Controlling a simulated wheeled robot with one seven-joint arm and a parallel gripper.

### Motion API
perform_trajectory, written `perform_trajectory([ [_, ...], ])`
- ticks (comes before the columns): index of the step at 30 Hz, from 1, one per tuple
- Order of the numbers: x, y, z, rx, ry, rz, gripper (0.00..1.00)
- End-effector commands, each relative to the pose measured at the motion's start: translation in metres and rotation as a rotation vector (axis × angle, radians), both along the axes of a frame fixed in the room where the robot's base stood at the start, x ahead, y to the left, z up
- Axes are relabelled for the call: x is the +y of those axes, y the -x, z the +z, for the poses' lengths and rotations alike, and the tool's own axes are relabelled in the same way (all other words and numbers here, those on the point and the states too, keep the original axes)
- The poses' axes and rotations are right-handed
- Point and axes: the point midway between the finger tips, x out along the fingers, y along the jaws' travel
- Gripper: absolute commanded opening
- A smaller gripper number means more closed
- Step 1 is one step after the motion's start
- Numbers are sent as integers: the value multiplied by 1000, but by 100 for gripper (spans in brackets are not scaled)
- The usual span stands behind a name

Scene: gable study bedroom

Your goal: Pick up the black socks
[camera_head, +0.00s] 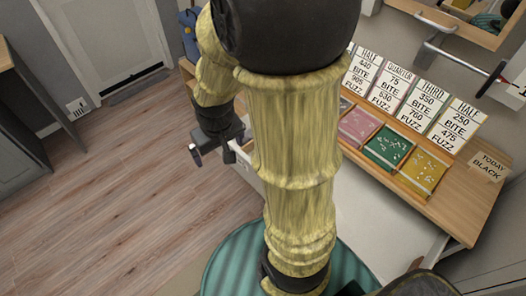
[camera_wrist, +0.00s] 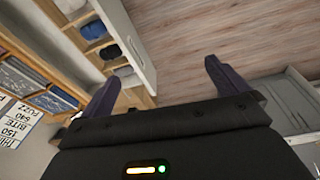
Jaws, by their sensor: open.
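My gripper (camera_head: 213,153) hangs beside the desk in the head view, beyond my yellow-sleeved arm. Its two dark fingers are spread wide with nothing between them in the wrist view (camera_wrist: 160,80). An open drawer (camera_wrist: 132,38) with small wooden compartments lies to the upper left there. The fingers are apart from all bundles. In the head view my arm hides the drawer's inside.
The wooden desk (camera_head: 462,222) bears number cards, pink, green and yellow trays, and a "TODAY BLACK" card (camera_head: 488,167). A teal round seat (camera_head: 228,270) stands below. A blue bag (camera_head: 190,35) is behind. The wood floor (camera_head: 120,185) at left is clear.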

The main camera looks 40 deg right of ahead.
Motion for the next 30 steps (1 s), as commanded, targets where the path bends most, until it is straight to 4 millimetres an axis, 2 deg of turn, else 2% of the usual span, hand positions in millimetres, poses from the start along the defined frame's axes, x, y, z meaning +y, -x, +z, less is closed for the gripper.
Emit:
perform_trajectory([
  [3, -30, -37, -16, 42, 16, 14, 100],
  [9, -96, -88, -53, 108, 27, 48, 100],
  [15, -168, -121, -103, 165, 14, 82, 100],
  [18, -200, -128, -127, 184, 2, 94, 100],
  [21, -220, -131, -143, 195, -5, 104, 100],
  [23, -227, -131, -149, 199, -9, 106, 100],
  [30, -230, -132, -151, 200, -8, 111, 100],
])
